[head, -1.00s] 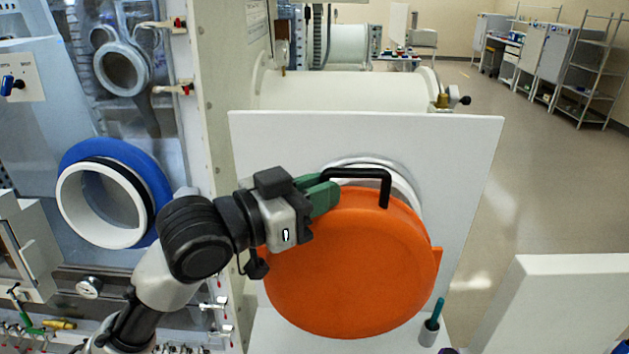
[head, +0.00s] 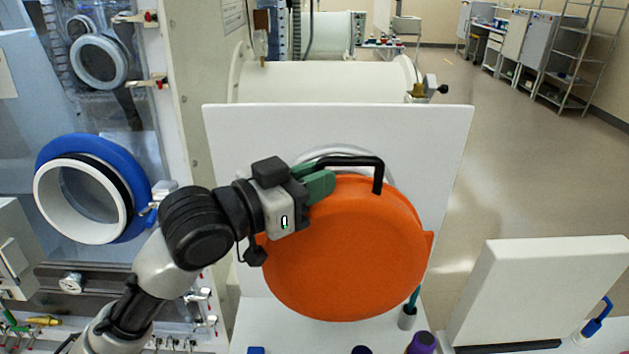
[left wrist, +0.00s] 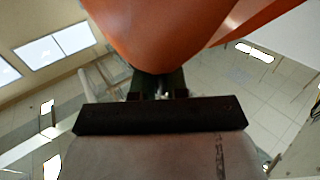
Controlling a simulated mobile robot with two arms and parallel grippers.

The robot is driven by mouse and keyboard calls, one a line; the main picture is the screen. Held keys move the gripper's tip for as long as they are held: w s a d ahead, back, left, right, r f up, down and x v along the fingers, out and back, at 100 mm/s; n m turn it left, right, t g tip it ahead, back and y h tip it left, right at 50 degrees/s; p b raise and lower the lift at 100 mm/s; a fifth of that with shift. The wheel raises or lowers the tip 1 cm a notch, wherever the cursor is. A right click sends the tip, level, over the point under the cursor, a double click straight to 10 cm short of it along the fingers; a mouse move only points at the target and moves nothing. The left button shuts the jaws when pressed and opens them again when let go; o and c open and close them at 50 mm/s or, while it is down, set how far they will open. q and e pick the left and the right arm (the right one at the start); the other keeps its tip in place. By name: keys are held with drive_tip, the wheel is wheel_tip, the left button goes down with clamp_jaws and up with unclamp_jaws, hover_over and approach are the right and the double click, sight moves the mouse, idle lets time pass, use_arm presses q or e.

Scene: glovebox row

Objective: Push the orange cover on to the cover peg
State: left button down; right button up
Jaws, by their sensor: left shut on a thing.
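The orange cover (head: 345,255) is a large round disc with a black handle bar (head: 350,161) at its top. My left gripper (head: 322,184) has green fingers shut on the cover by the left end of the handle, and holds it upright. In the left wrist view the orange cover (left wrist: 165,35) fills the top, just beyond the fingers (left wrist: 157,85). Behind the cover, a pale round ring (head: 335,153) shows on the white panel (head: 440,150). The cover hides most of the ring. I cannot make out the cover peg. My right gripper is not in view.
A glovebox port with a blue ring (head: 139,170) is at the left. A small cup with a teal stick (head: 408,317) and a purple-capped item (head: 421,343) stand below the cover. A white slab (head: 540,285) stands at the right. Open floor lies beyond.

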use_arm(q)
drive_tip(key=w, duration=0.3)
drive_tip(key=shift+w+a+f, duration=0.1)
drive_tip(key=shift+w+f, duration=0.1)
drive_tip(key=shift+w, duration=0.05)
drive_tip(key=shift+w+f, duration=0.1)
drive_tip(key=shift+w, duration=1)
drive_tip(key=shift+w+f+b, duration=0.15)
drive_tip(key=shift+w+b, duration=0.2)
drive_tip(key=shift+w, duration=1.25)
drive_tip(key=shift+w+f+b, duration=0.15)
drive_tip(key=shift+w+b, duration=0.15)
drive_tip(key=shift+w, duration=0.6)
drive_tip(key=shift+w+f+b, duration=0.1)
drive_tip(key=shift+w+b, duration=0.2)
drive_tip(key=shift+w, duration=0.55)
idle(0.6)
drive_tip(key=shift+w+b, duration=0.35)
drive_tip(key=shift+w, duration=0.15)
idle(0.7)
drive_tip(key=c, duration=1.1)
unclamp_jaws()
drive_tip(key=shift+w, duration=0.25)
drive_tip(key=shift+o, duration=0.2)
drive_tip(key=shift+f, duration=0.1)
drive_tip(key=shift+f, duration=0.1)
